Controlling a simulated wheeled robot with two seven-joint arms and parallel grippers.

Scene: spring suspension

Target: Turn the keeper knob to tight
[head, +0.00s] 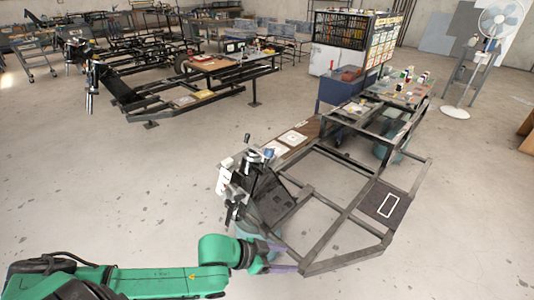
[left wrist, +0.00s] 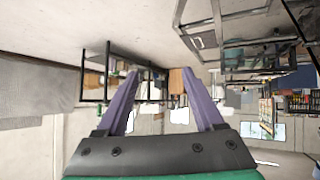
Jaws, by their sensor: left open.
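The suspension assembly (head: 258,185), with black and silver parts, stands at the near left corner of the dark metal frame in the head view. A small dark knob-like end (head: 247,138) sticks up at its top. I cannot tell for sure which part is the keeper knob or how it is turned. My left gripper (head: 280,258) is below and right of the assembly in the picture, near the frame's front end. Its purple fingers are apart. In the left wrist view the left gripper (left wrist: 160,75) is open, with nothing between its fingers. My right gripper is not in view.
The dark metal frame (head: 325,240) runs from the front to the back right. A board with pale trays (head: 293,139) lies along its left side. A tool cabinet (head: 345,85) and a fan (head: 500,20) stand behind.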

